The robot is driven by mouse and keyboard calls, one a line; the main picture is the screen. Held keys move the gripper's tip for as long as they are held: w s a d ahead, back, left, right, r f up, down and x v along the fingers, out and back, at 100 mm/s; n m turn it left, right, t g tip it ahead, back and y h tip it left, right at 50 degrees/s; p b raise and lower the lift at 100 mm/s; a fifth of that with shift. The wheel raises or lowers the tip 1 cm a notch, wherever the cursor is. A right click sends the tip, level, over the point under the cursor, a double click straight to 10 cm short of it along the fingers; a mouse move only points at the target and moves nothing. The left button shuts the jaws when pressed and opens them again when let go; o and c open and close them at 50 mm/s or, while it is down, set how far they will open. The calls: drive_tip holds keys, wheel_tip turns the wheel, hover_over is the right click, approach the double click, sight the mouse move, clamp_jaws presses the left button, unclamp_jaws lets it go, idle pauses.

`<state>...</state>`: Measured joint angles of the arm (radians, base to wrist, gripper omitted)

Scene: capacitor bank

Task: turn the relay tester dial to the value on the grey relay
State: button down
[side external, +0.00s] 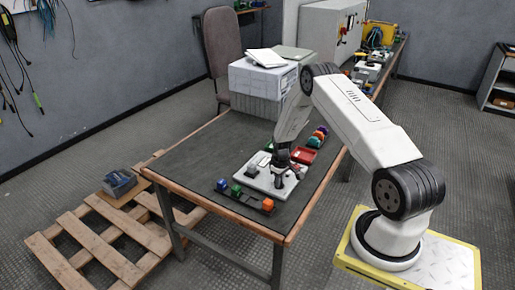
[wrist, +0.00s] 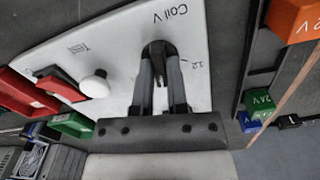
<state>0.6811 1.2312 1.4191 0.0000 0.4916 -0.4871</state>
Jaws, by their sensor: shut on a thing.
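The relay tester (side external: 262,184) is a white panel on the dark table, and it fills much of the wrist view (wrist: 120,45). It bears the printed words "Coil V" and "Test". Its black dial (wrist: 158,47) is between the fingers of my gripper (wrist: 160,75), which is shut on it. In the side view my gripper (side external: 280,168) reaches down onto the panel. A "12" mark shows to the right of the dial. My fingers cover part of the dial, so I cannot tell its setting. I cannot make out the grey relay or its value.
A white knob (wrist: 95,85) stands on the panel near my fingers. A dark rail (side external: 250,200) in front holds coloured relays, including an orange one (side external: 267,204) and a green one marked 24 V (wrist: 262,101).

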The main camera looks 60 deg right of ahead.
drive_tip(key=m, duration=0.4)
drive_tip(key=shift+m, duration=0.3)
drive_tip(key=m, duration=0.5)
idle(0.4)
drive_tip(key=c, duration=0.6)
unclamp_jaws()
drive_tip(key=shift+c, duration=0.2)
drive_tip(key=shift+r, duration=0.2)
drive_tip(key=shift+r, duration=3.8)
